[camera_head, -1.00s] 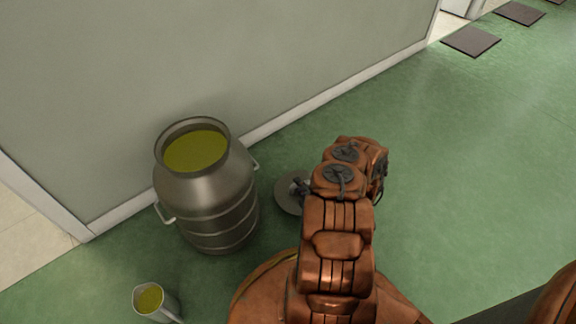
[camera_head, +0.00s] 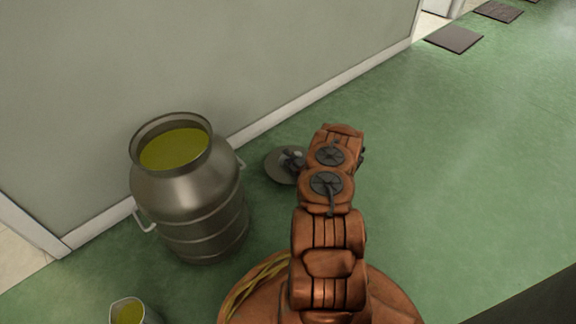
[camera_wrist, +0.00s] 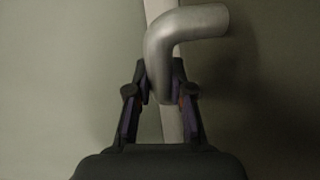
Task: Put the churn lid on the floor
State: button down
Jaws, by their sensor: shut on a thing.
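The churn lid (camera_head: 274,166) is a grey metal disc, seen to the right of the churn and close to the wall in the head view. My gripper (camera_head: 292,158) is at the lid, partly hidden by my copper-coloured arm. In the wrist view my gripper (camera_wrist: 161,85) is shut on the lid's bent metal handle (camera_wrist: 195,20). I cannot tell whether the lid touches the green floor (camera_head: 440,190) or hangs above it. The metal churn (camera_head: 195,215) stands upright and open, with yellow-green oil inside.
A small metal jug (camera_head: 142,313) with oil stands at the bottom left, in front of the churn. A grey wall (camera_head: 240,60) with a white baseboard runs behind. Dark mats (camera_head: 454,39) lie at the top right. The floor to the right is wide and clear.

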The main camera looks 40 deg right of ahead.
jog(key=shift+d+f+b, duration=0.1)
jog(key=shift+f+b, duration=1.3)
jog(key=shift+f, duration=0.35)
jog(key=shift+r, duration=0.1)
jog(key=c, duration=1)
grip_release()
jog(key=shift+c, duration=0.2)
jog(key=p+v, duration=0.6)
jog(key=v, duration=0.5)
jog(key=shift+s+a, duration=0.2)
jog(key=shift+s, duration=0.25)
